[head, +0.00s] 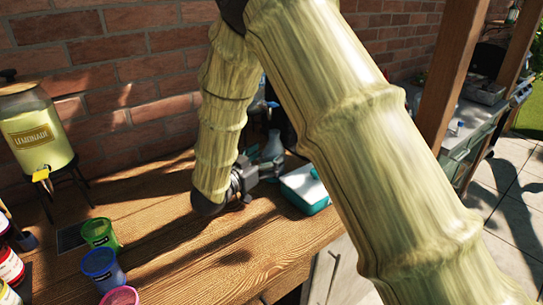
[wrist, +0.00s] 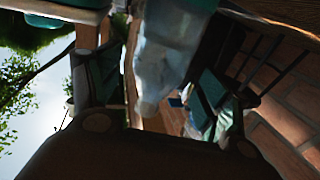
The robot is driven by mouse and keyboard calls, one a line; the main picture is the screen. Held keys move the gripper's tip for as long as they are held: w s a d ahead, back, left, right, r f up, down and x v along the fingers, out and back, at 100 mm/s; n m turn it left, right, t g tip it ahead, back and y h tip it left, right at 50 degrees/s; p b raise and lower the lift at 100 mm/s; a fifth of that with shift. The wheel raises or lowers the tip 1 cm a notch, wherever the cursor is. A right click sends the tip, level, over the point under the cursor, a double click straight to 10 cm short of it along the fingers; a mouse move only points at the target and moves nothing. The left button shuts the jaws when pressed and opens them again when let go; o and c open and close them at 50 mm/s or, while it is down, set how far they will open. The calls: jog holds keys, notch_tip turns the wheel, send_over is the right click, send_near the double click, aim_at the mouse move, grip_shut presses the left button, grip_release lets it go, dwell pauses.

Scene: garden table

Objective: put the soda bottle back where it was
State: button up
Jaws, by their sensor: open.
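A pale, bluish translucent bottle (wrist: 170,50), which looks like the soda bottle, is between the two fingers of my gripper (wrist: 152,92) in the wrist view. The fingers stand apart, one on each side of it, and I cannot tell whether either touches it. In the head view, the bottle (head: 272,147) shows partly beside my gripper (head: 268,165), near the brick wall at the back of the wooden table (head: 190,260). My arm hides part of this area, and the bottle's base is hard to make out.
A teal box with a white top (head: 306,188) stands just right of my gripper. A lemonade dispenser (head: 35,135) on a stand is at the left. Green (head: 100,234), blue (head: 103,268) and pink (head: 120,296) cups stand at the front left. The table's middle left is clear.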

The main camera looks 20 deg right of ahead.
jog(key=b+v, duration=0.1)
jog(key=v, duration=0.7)
jog(key=shift+r, duration=0.1)
